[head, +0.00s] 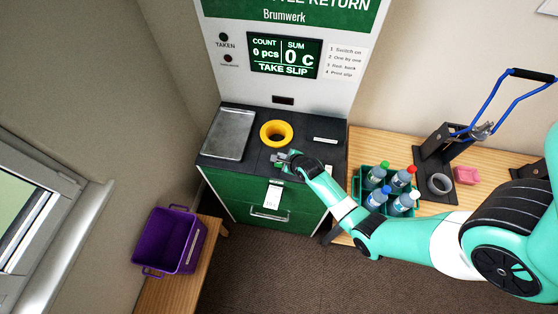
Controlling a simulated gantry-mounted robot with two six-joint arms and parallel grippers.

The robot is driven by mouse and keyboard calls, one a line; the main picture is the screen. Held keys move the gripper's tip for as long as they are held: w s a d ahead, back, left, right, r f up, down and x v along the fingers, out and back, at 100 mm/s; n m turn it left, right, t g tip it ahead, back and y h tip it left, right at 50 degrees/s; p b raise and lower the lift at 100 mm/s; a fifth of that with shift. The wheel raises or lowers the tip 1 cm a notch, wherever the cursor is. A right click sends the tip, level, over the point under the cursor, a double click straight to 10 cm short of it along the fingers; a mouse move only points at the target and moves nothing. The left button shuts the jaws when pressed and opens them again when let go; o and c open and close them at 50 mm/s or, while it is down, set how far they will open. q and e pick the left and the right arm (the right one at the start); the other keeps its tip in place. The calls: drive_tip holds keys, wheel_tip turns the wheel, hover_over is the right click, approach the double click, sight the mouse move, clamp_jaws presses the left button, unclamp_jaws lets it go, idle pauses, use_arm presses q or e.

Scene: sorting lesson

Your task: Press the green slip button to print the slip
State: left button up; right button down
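The bottle return machine's screen (284,56) reads "COUNT 0 pcs", "SUM 0 c" and "TAKE SLIP". A white paper slip (272,196) hangs over the front of the green cabinet, below the counter edge. My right gripper (279,158) is low over the front of the dark counter (318,158), just above the slip. A speck of green shows by its fingers, but the gripper covers the green slip button, so I cannot tell whether they touch. Its fingers are too small to judge open or shut. My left gripper is out of view.
A yellow ring-shaped opening (290,134) lies behind the gripper, with a metal tray (229,134) to its left. A teal crate (361,190) of bottles stands on the right table. A purple bin (160,243) sits front left. A dark stand (430,170) is far right.

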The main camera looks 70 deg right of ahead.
drive_tip(key=shift+r+p, duration=1)
drive_tip(key=shift+r, duration=0.5)
drive_tip(key=shift+f, duration=0.1)
